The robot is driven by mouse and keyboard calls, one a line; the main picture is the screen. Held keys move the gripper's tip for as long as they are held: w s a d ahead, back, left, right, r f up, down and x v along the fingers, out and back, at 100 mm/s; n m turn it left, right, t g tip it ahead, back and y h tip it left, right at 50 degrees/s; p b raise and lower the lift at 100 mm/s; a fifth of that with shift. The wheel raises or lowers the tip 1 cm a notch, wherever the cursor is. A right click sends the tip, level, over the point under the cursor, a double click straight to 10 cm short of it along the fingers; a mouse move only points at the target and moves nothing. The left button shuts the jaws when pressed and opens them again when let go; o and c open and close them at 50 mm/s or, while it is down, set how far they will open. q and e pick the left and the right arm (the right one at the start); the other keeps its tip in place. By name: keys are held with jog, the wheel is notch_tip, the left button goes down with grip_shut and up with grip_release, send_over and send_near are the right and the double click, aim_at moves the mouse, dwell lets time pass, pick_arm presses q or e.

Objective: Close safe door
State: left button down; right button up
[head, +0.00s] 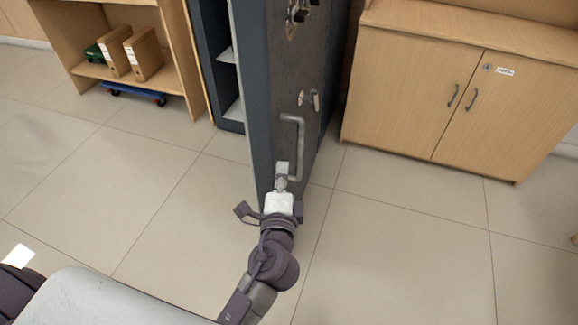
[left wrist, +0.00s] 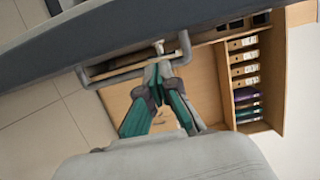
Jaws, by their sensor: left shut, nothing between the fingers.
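The safe door (head: 268,100) stands open, a thick dark slab seen nearly edge-on in the head view. Its grey bar handle (head: 298,145) is on the right-hand face, below a small key or knob (head: 312,99). My left gripper (head: 282,172) is at the lower end of the handle, with its fingers shut and empty. In the left wrist view the fingertips (left wrist: 157,70) meet just beside the handle bar (left wrist: 125,70); I cannot tell whether they touch it. The safe body (head: 208,50), with light shelves inside, is behind the door, partly hidden. My right gripper is not in view.
A wooden cabinet (head: 410,90) with two doors stands right of the safe. An open wooden shelf (head: 180,55) with binders (head: 143,54) is on the left, a blue dolly (head: 134,94) at its base. The tiled floor (head: 420,240) around is clear.

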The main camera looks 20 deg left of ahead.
aim_at(284, 141)
pick_arm(q)
jog(key=x, duration=0.9)
jog(key=shift+w, duration=0.4)
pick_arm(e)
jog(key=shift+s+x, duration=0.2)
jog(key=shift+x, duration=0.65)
pick_arm(q)
jog(key=shift+a+f, duration=0.1)
jog(key=shift+a, duration=0.1)
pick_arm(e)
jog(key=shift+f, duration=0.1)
